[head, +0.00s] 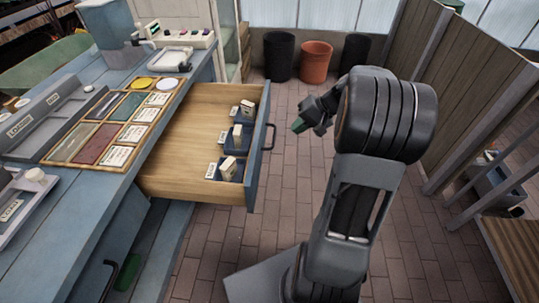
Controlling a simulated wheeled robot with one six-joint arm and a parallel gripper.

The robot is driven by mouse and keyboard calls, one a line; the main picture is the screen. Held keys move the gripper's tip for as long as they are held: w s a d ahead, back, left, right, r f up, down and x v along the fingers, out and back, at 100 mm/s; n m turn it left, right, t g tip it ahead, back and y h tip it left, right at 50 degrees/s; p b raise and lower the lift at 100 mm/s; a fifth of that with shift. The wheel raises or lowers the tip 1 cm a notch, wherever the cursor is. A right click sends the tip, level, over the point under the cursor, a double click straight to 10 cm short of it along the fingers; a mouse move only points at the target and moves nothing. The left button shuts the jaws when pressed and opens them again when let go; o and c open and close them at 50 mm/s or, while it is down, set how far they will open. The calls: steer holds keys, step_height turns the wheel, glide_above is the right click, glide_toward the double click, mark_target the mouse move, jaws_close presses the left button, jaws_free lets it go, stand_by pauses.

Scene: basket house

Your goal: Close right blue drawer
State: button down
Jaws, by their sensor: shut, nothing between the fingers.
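The blue drawer (258,150) is pulled far out of the blue workbench (62,215). Its inside is pale wood, and a dark handle (270,137) is on its blue front. Small boxes and white labels lie in dark trays near the drawer's front. My gripper (299,124) is to the right of the drawer front, apart from the handle in the picture. It is shut and empty, small in view and partly hidden behind my arm.
Bins, including an orange one (315,61), stand at the back wall. A wooden partition (440,85) is at right. The brick floor (215,250) is clear between.

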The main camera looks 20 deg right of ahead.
mark_target(274, 141)
steer(key=shift+t+y, duration=0.3)
steer(key=shift+t, duration=0.2)
steer(key=w+a+f+b, duration=0.1)
steer(key=f, duration=0.2)
steer(key=w+a+f+b, duration=0.1)
steer(key=w+f, duration=0.1)
steer(key=f, duration=0.1)
steer(key=w+a+f+b, duration=0.1)
steer(key=f, duration=0.2)
steer(key=shift+w+a+f, duration=0.25)
steer(key=shift+a, duration=0.1)
steer(key=shift+w+a+r+b, duration=0.15)
steer(key=shift+w+a+b, duration=0.25)
steer(key=shift+a, duration=0.55)
steer(key=shift+w+a, duration=0.55)
steer(key=shift+a, duration=0.2)
steer(key=shift+m, duration=0.3)
